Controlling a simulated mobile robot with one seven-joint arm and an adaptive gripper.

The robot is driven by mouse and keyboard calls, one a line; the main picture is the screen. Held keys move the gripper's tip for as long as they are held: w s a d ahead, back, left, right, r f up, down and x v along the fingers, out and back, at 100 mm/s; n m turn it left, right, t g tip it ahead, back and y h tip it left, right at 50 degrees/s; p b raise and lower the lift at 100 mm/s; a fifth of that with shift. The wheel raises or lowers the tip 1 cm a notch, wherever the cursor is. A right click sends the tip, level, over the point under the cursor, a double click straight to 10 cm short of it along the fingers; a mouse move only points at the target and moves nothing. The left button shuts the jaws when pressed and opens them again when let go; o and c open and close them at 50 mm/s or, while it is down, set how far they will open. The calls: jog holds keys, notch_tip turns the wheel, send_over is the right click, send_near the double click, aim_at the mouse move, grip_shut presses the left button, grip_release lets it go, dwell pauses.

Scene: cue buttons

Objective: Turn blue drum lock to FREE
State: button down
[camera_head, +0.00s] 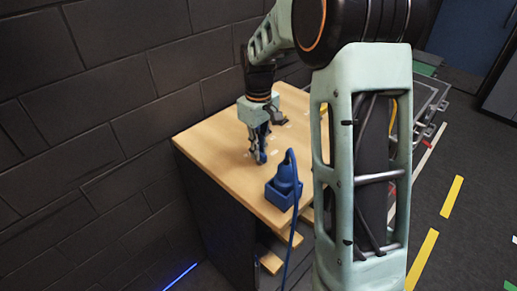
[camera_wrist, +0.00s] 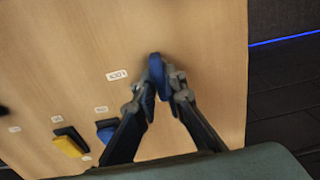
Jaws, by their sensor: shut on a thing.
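My gripper (camera_wrist: 158,88) points down at the wooden panel, its fingers closed around a blue part (camera_wrist: 156,64), which I take to be the blue drum lock's handle. The blue part sticks out past the fingertips and its base is hidden by them. A small white label (camera_wrist: 117,75) lies just left of it; it seems to read LOCK, but it is turned and blurred.
The wooden tabletop (camera_head: 205,140) stands by a dark block wall. A blue holder (camera_head: 281,197) with a corded blue device is near its front edge. In the wrist view, a yellow block (camera_wrist: 68,146), another blue block (camera_wrist: 105,133) and small labels lie to the left.

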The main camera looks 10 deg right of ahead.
jog(key=c, duration=2)
grip_release()
notch_tip(320, 180, up, 12)
jog(key=shift+r, duration=0.1)
